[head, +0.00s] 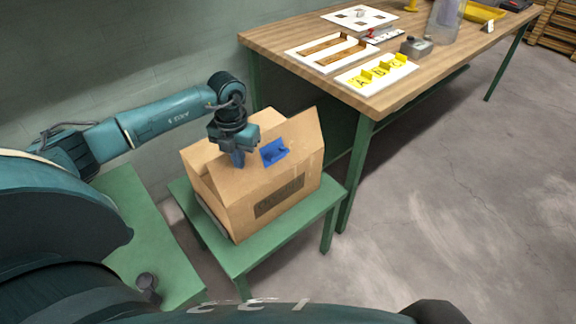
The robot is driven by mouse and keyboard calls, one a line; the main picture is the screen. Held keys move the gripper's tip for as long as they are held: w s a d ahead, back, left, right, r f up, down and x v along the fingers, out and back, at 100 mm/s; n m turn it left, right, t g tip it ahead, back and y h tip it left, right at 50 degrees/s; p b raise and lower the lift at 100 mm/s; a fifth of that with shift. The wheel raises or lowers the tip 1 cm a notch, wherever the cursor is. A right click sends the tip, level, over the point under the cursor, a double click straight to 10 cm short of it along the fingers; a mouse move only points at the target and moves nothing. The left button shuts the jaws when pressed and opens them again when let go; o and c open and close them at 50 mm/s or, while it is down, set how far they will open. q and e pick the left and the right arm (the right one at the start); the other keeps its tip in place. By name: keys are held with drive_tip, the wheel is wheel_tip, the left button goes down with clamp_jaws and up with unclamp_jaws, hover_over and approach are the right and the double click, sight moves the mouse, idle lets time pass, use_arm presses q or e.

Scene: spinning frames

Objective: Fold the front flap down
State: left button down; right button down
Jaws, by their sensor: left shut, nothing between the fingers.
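An open brown cardboard box (297,196) sits on a small green table. Its near side carries a dark printed label, and a blue patch (275,151) shows on the cardboard above it. One flap (309,135) stands up at the right, and another panel (201,156) shows at the left. I cannot tell exactly how far the front flap is tilted. My left gripper (238,160) points down over the top of the box, left of the blue patch. It is shut and empty; whether it touches the cardboard is unclear. My right gripper is not in view.
The small green table (250,256) has a narrow free edge around the box. A wooden workbench (385,100) stands to the right, with white boards, yellow lettered pieces (378,71) and a clear jar (444,22). A wall is behind. Open floor lies at right.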

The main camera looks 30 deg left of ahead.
use_arm(q)
drive_tip(key=shift+a, duration=0.15)
drive_tip(key=shift+w+a+f+b, duration=0.3)
drive_tip(key=shift+a+f+b, duration=0.05)
drive_tip(key=shift+a+b, duration=0.25)
drive_tip(key=shift+w+a+f+b, duration=0.25)
drive_tip(key=shift+a+f+b, duration=0.1)
drive_tip(key=shift+a+b, duration=0.15)
drive_tip(key=shift+w+a+f+b, duration=0.15)
drive_tip(key=shift+w+a+b, duration=0.15)
drive_tip(key=shift+a, duration=0.4)
drive_tip(key=shift+f, duration=0.1)
drive_tip(key=shift+w+a+f+b, duration=0.2)
drive_tip(key=shift+a+f+b, duration=0.45)
drive_tip(key=shift+f+b, duration=0.3)
drive_tip(key=shift+w+a+f+b, duration=0.35)
drive_tip(key=shift+a+f+b, duration=0.4)
drive_tip(key=shift+a+b, duration=0.2)
drive_tip(key=shift+d, duration=0.1)
drive_tip(key=shift+f, duration=0.1)
